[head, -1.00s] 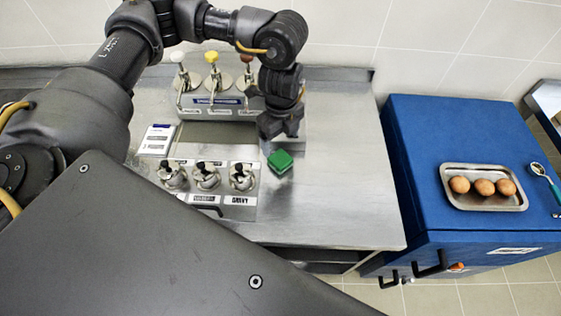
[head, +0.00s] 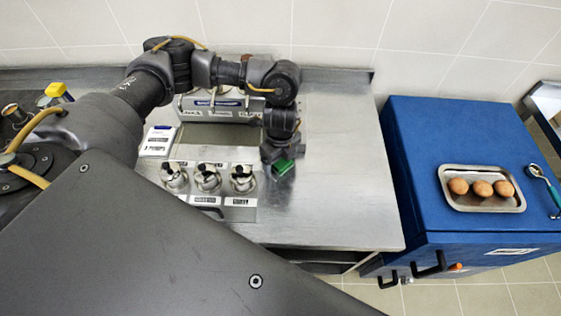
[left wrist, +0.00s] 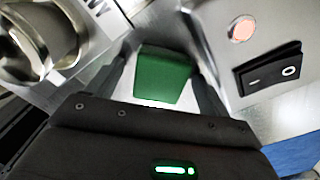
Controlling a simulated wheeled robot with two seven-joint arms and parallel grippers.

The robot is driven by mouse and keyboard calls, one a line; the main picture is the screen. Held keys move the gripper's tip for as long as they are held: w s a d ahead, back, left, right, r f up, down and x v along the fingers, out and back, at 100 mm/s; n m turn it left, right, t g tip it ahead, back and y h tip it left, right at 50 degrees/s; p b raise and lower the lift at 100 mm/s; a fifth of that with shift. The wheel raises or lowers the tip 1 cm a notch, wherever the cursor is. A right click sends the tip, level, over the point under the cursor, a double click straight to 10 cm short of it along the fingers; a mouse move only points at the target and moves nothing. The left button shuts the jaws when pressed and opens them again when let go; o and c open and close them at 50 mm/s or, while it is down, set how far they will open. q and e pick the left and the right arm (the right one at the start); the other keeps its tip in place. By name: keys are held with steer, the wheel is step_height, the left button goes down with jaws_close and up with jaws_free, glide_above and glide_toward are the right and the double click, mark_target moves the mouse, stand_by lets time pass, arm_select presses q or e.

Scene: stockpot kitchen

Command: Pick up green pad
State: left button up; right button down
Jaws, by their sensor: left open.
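The green pad (head: 284,168) lies on the steel counter, just right of the row of lidded containers. My left gripper (head: 280,158) is over it, pointing down, and partly covers it in the head view. In the left wrist view the green pad (left wrist: 163,75) shows between the two dark fingers of the open left gripper (left wrist: 165,85). I cannot tell whether either finger touches it. My right gripper is not in view.
Metal containers (head: 207,178) stand left of the pad, and a white-and-blue box (head: 158,140) is behind them. The steel counter (head: 340,190) is clear on the right. A blue cabinet (head: 410,170) holds a tray (head: 460,203) of brown eggs. A black rocker switch (left wrist: 270,70) shows in the wrist view.

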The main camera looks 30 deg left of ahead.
mark_target(281, 160)
arm_select(q)
steer(key=c, duration=1.1)
steer(key=shift+c, duration=0.2)
steer(key=shift+r, duration=0.6)
step_height(281, 160, up, 2)
steer(key=shift+d+r+b, duration=0.1)
steer(key=shift+b, duration=0.2)
steer(key=s+d+r+b, duration=0.2)
steer(key=s+d+r, duration=0.5)
steer(key=s, duration=0.5)
steer(key=shift+r, duration=1.3)
